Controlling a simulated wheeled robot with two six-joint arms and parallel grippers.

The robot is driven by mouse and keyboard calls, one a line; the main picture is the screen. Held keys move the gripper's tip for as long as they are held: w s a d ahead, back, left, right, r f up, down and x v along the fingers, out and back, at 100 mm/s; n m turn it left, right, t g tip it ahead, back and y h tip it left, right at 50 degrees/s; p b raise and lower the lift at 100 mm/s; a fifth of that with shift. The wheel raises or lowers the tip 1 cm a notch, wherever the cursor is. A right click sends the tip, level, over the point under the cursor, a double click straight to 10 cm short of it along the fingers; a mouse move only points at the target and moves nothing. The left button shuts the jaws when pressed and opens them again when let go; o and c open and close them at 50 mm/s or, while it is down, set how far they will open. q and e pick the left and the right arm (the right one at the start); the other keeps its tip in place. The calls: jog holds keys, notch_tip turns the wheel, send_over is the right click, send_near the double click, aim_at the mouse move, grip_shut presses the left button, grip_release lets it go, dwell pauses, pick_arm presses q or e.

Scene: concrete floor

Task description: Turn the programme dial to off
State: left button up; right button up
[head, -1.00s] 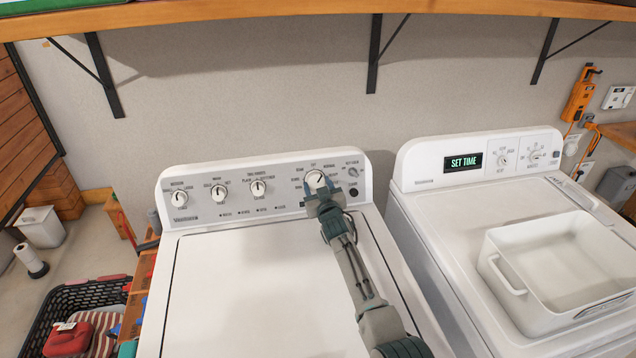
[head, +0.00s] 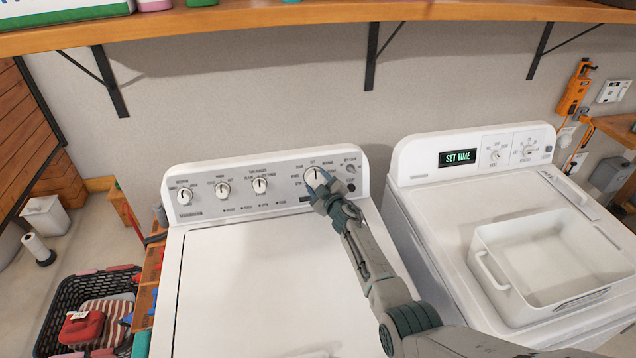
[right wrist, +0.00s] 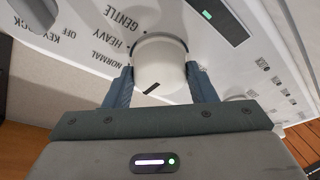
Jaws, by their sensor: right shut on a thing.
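The programme dial (head: 314,177) is the large white knob at the right of the left machine's control panel (head: 238,212). In the right wrist view the dial (right wrist: 160,62) sits between the two fingers of my right gripper (right wrist: 161,86), which is shut on it. A short dark mark shows on the dial's face; I cannot tell which setting it points to. Words such as GENTLE, HEAVY and NORMAL are printed beside it. In the head view my right gripper (head: 322,190) partly covers the dial. My left gripper is not in view.
Smaller knobs (head: 222,189) stand left on the same panel. The right machine (head: 430,205) carries a white tub (head: 487,262) and a SET TIME display (head: 457,157). A wooden shelf (head: 300,38) runs above. A black basket (head: 62,305) stands at lower left.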

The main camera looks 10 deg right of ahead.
jog(key=shift+n, duration=0.3)
jog(key=o, duration=1)
jog(key=v, duration=1)
jog(key=shift+s+d+r, duration=0.1)
jog(key=shift+s+d, duration=0.05)
jog(key=shift+s, duration=0.2)
